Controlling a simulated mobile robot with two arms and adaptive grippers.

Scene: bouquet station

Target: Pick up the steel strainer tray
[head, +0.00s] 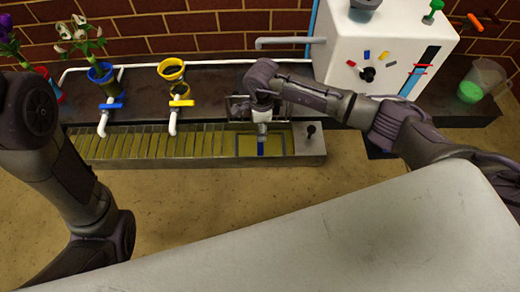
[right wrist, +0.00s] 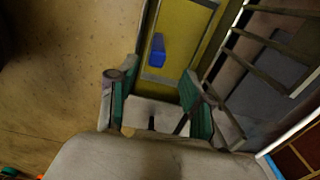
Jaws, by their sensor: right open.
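A thin steel rectangular frame (head: 286,147), which looks like the strainer tray, lies at the right end of the long metal trough in the head view. Its inside looks yellowish, and a blue block (head: 261,149) shows within it. The right wrist view shows the frame's steel edge (right wrist: 158,79) and the blue block (right wrist: 157,49) beyond the fingertips. My right gripper (right wrist: 152,84) is open and empty, its green-padded fingers apart, above the right part of the trough. In the head view my right arm partly hides the frame's back side. My left gripper is out of view.
The slatted trough (head: 150,146) runs left. White spouts with a blue (head: 110,106) and a yellow handle (head: 181,103) hang over it. A barred metal rack (right wrist: 270,42) stands close beside my right gripper. A white machine (head: 345,50) stands behind. A pale surface (head: 350,235) fills the foreground.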

